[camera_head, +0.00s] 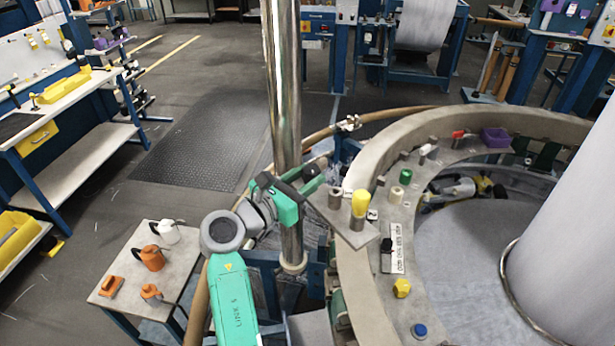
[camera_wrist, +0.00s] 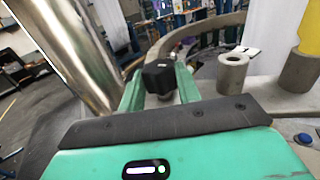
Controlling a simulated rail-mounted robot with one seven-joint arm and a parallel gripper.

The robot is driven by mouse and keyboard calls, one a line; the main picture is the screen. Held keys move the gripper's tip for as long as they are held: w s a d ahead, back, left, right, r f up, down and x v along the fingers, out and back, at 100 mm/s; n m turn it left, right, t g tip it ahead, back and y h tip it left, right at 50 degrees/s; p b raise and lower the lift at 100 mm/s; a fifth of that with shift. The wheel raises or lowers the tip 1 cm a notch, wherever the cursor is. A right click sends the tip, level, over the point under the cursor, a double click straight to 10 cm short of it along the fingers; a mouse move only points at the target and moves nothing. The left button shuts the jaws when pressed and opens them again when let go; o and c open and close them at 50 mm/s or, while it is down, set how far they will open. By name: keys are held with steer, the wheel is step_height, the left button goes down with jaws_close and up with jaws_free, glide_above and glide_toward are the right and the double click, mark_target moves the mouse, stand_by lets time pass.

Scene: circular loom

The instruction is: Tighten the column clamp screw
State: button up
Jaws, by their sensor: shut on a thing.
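The shiny steel column (camera_head: 284,90) stands upright in the middle of the head view and at the left of the wrist view (camera_wrist: 78,50). My green gripper (camera_head: 300,186) is beside the column, on its right side. In the wrist view, my two green fingers (camera_wrist: 160,88) are shut on a dark, blocky knob, the clamp screw (camera_wrist: 159,75), one finger on each side. The screw's shaft and thread are mostly hidden. In the head view, dark clamp parts (camera_head: 310,172) show by my gripper, but the screw is hard to make out there.
A flat plate (camera_head: 356,236) right of my gripper bears a grey ring and a yellow-topped cylinder (camera_head: 360,203). The curved loom rim (camera_head: 372,295) runs behind and right. A small table (camera_head: 185,262) with orange items stands at left. Dark floor matting (camera_head: 205,140) is clear.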

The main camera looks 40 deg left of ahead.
steer(key=m+h, duration=0.2)
steer(key=h, duration=0.1)
steer(key=m+g+h, duration=0.1)
steer(key=h, duration=0.1)
steer(key=shift+a+r+m, duration=0.1)
steer(key=shift+a+m, duration=0.2)
steer(key=shift+a, duration=0.05)
steer(key=m+h+b, duration=0.1)
steer(key=m+g+h, duration=0.1)
steer(key=h, duration=0.1)
steer(key=shift+w+a+f+h+b, duration=0.1)
steer(key=shift+f+h+b, duration=0.1)
steer(key=shift+h+b, duration=0.15)
steer(key=shift+m+g+h+b, duration=0.8)
steer(key=shift+h+b, duration=0.05)
steer(key=shift+b, duration=0.15)
steer(key=shift+w+r+h, duration=0.1)
steer(key=shift+h, duration=0.2)
steer(key=o, duration=1)
steer(key=v, duration=0.7)
steer(key=shift+s+a+r+b, duration=0.1)
steer(key=shift+s+a+b, duration=0.2)
steer(key=shift+b, duration=0.05)
